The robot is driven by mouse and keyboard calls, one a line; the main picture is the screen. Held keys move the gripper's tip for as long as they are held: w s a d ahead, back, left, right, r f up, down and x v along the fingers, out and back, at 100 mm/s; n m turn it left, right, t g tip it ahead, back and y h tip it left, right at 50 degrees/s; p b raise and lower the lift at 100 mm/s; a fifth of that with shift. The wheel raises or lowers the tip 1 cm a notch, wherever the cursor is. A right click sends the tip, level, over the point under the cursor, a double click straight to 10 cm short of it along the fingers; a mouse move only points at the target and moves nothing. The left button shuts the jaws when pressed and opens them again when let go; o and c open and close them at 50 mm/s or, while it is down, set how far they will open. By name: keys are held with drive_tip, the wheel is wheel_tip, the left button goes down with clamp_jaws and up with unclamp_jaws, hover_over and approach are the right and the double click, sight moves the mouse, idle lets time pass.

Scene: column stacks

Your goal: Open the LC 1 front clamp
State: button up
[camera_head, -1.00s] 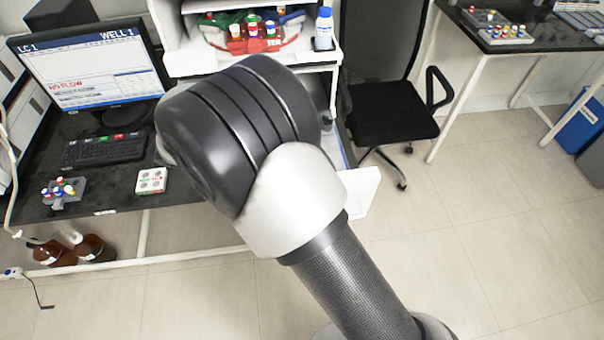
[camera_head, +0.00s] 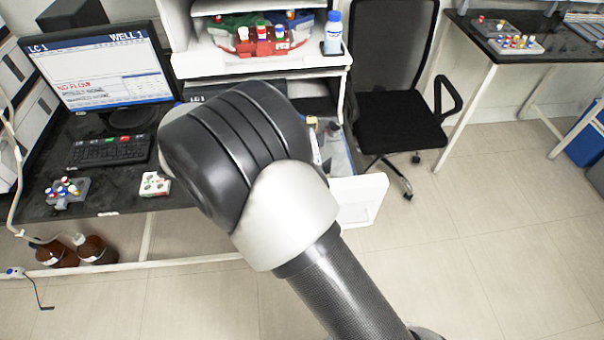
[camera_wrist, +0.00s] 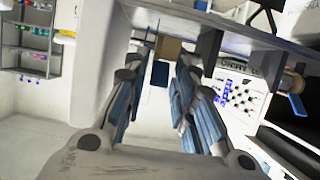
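The LC 1 front clamp cannot be made out for certain in either view. The monitor (camera_head: 100,72) reads LC 1, WELL 1 and NO FLOW. In the wrist view my gripper (camera_wrist: 163,66) is open, its two blue-padded fingers apart. A small brown block (camera_wrist: 168,47) shows beyond the fingertips, under a grey shelf edge; I cannot tell what it is. Nothing is clearly held. In the head view my arm hides the gripper and part of the bench behind it.
A white panel (camera_wrist: 238,97) with dark dots and blue marks stands right of the fingers. In the head view an open white drawer front (camera_head: 362,200) juts out right of my arm. A black chair (camera_head: 395,118) stands beyond. The floor (camera_head: 480,240) at right is clear.

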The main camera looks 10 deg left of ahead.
drive_tip(key=shift+o, duration=0.9)
drive_tip(key=v, duration=1.2)
